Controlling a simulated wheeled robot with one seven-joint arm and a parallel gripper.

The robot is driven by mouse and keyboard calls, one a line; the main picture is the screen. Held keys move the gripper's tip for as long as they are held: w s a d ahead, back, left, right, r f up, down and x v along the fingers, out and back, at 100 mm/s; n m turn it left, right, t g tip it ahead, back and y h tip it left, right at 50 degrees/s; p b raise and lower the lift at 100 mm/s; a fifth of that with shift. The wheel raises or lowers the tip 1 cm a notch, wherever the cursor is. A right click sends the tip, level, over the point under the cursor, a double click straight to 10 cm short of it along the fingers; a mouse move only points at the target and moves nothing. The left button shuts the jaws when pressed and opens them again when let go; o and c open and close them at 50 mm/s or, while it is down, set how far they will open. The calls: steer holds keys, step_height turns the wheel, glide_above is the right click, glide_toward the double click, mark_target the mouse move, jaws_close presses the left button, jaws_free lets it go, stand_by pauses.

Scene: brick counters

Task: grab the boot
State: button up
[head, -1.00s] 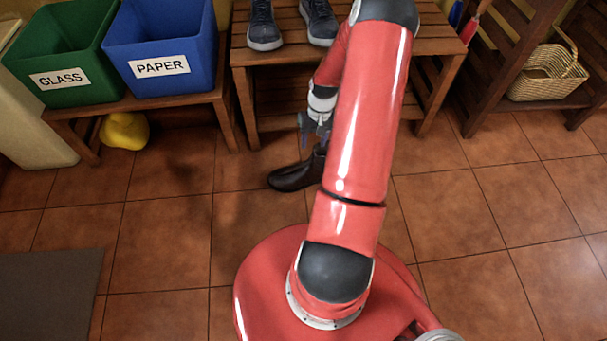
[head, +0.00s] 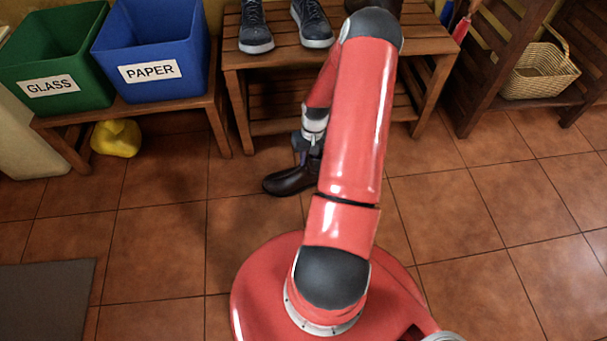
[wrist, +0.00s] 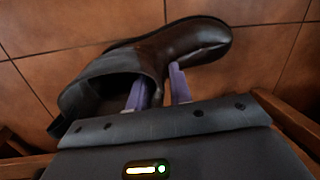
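A dark brown ankle boot (head: 288,181) stands on the tiled floor in front of the slatted bench, with its toe to the left in the head view. My arm hides part of it. My gripper (head: 306,147) is down at the boot's top. In the wrist view the boot (wrist: 190,42) has its toe to the upper right and its opening at the left. One finger of my gripper (wrist: 158,86) is inside the opening and the other is outside, with the boot's wall between them. The gap is narrow, and the fingers look closed on that wall.
The slatted bench (head: 233,88) behind the boot holds a pair of dark sneakers (head: 312,22). Green (head: 50,60) and blue (head: 150,50) bins stand on a low bench at left. A wicker basket (head: 540,72) sits on a shelf at right. The floor at right is clear.

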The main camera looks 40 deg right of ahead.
jaws_close()
steer(key=shift+r, duration=0.1)
